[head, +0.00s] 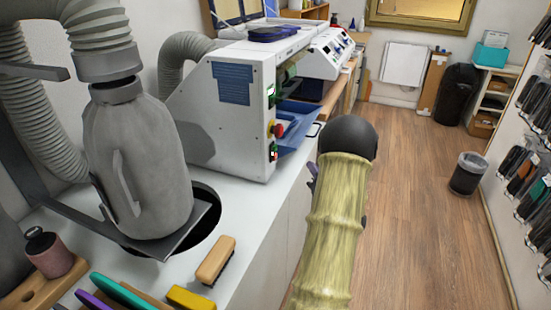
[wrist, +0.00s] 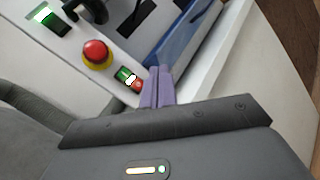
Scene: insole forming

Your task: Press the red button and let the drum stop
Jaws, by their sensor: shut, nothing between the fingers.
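A round red button (wrist: 96,52) on a yellow collar is on the white machine's panel in the wrist view. It also shows in the head view (head: 278,130). Below right of it in the wrist view is a small switch (wrist: 130,78) with a green and a red half. My gripper (wrist: 157,72) is shut and empty, its purple fingers together. In the wrist view the tips appear just right of the switch; I cannot tell if they touch anything. In the head view my arm hides most of the gripper. I cannot clearly make out the drum.
The white machine (head: 205,133) stands on a white bench with a blue tray (head: 300,115) at its front. A grey canister (head: 140,160) and a brush (head: 215,260) are nearer on the bench. The wooden floor at right is clear, with a bin (head: 468,175).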

